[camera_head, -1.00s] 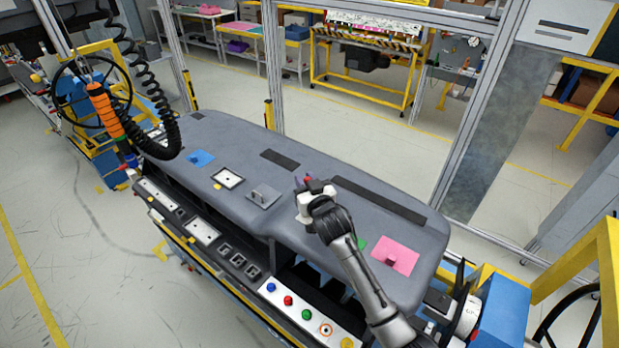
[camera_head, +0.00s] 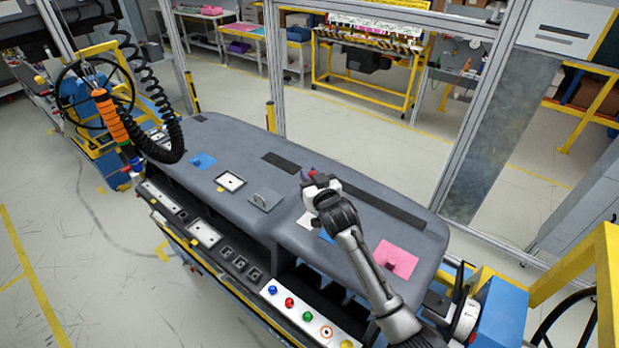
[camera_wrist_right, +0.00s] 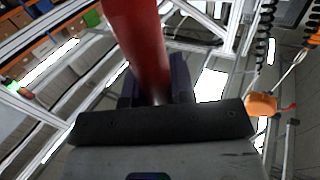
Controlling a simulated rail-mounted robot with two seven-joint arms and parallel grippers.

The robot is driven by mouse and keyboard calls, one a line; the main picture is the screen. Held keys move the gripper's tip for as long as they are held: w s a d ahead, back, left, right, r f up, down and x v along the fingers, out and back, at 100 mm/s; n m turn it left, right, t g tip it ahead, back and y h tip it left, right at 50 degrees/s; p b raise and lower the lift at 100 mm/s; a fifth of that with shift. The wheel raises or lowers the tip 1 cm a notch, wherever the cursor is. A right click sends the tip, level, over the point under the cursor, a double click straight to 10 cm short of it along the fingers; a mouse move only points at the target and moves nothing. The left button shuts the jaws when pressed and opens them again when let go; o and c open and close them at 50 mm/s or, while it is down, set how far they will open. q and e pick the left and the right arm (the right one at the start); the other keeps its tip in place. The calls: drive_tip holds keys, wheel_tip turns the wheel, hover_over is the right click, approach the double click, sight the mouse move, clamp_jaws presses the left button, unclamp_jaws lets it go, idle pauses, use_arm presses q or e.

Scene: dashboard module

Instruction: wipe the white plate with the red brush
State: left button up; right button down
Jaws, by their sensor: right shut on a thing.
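My right gripper (camera_head: 309,181) is above the middle of the grey dashboard top. It is shut on the red brush (camera_head: 312,172). Only a small red bit of the brush shows in the head view. In the right wrist view the thick red handle (camera_wrist_right: 147,40) stands between the two dark fingers of the right gripper (camera_wrist_right: 154,88); its bristles are not seen. A white plate (camera_head: 304,220) lies on the dashboard beside and below the gripper, partly hidden by the wrist. I cannot tell whether the brush touches anything. My left gripper is not in view.
A grey plate with a handle (camera_head: 265,199), a white-framed plate (camera_head: 230,182), a blue piece (camera_head: 203,161) and a pink plate (camera_head: 397,258) lie on the dashboard. A blue patch (camera_head: 327,237) shows beside my arm. An orange tool (camera_head: 110,117) hangs at left by a coiled cable.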

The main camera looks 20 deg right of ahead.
wheel_tip(320, 180, up, 5)
drive_tip(key=p, duration=0.3)
drive_tip(key=shift+p, duration=0.3)
